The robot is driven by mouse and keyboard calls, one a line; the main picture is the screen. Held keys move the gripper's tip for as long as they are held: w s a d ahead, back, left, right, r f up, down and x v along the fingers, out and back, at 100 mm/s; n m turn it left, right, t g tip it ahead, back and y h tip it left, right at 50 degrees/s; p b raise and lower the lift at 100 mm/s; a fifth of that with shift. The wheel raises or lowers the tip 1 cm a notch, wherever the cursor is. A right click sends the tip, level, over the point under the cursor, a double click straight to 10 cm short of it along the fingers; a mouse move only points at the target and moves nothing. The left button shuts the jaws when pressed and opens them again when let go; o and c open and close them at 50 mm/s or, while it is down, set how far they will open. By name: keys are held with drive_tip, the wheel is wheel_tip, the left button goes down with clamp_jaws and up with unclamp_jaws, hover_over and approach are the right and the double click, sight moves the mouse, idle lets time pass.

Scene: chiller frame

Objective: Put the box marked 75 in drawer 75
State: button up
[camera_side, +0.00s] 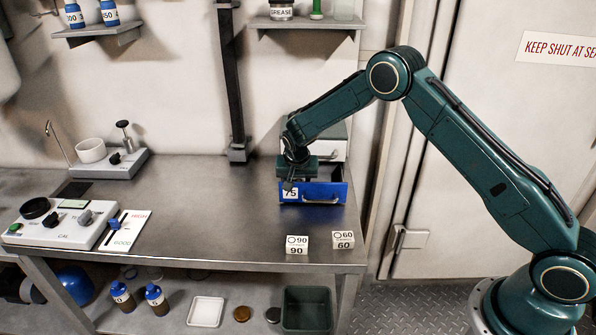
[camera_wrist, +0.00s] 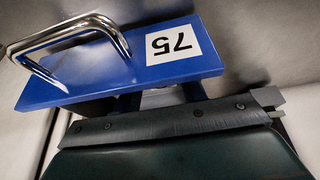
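The drawer marked 75 (camera_side: 325,194) has a blue front with a white label and a metal handle. It stands pulled out from the cabinet at the back right of the bench. In the wrist view the blue front (camera_wrist: 95,75) is close. My gripper (camera_side: 291,180) points down at the left part of the open drawer. In the wrist view its dark fingers (camera_wrist: 160,100) reach down behind the blue front. A pale patch (camera_wrist: 162,98) shows between them; I cannot tell whether it is the box marked 75. That box is not clearly seen elsewhere, and the fingertips are hidden.
White boxes marked 90 (camera_side: 297,244) and 60 (camera_side: 343,240) stand near the bench's front right edge. A pale cabinet (camera_side: 335,150) is behind the drawer. A calibration device (camera_side: 60,225) and a card (camera_side: 125,230) lie at the left. The middle of the bench (camera_side: 200,205) is clear.

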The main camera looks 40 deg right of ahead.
drive_tip(key=shift+r, duration=0.15)
drive_tip(key=v, duration=1.2)
idle(0.7)
